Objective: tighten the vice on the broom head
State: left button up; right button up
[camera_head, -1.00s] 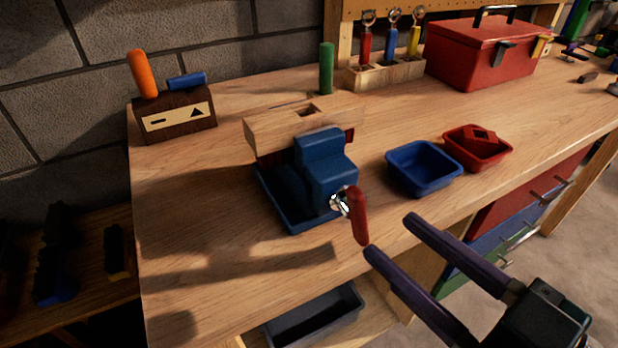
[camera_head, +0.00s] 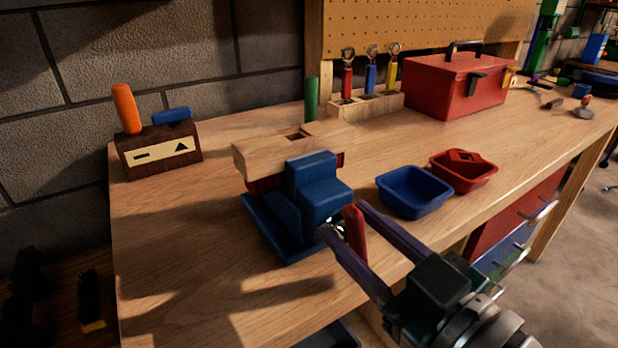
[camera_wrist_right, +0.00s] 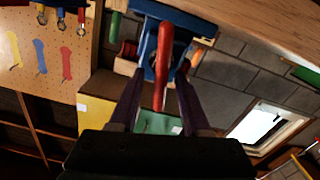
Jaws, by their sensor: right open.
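The blue vice (camera_head: 318,188) stands on the wooden workbench near its front edge. The broom head (camera_head: 262,158), a pale wooden block with a square hole and some red beneath, sits at the vice's jaws; how firmly it is gripped I cannot tell. The red vice handle (camera_head: 356,236) sticks up at the vice's front. My right gripper (camera_head: 345,219) is open, its two dark fingers on either side of the handle. In the right wrist view the red handle (camera_wrist_right: 165,62) lies between the open fingertips, with the blue vice (camera_wrist_right: 148,44) behind it; contact is unclear. My left gripper is out of view.
A blue bin (camera_head: 414,193) and a red bin (camera_head: 464,177) stand right of the vice. Behind are a green rod (camera_head: 311,100), a tool rack (camera_head: 372,105) and a red toolbox (camera_head: 458,88). A dark wooden block (camera_head: 160,154) stands at left. The bench's left front is clear.

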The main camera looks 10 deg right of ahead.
grip_shut()
dwell(0.3)
jog(key=shift+f, duration=0.1)
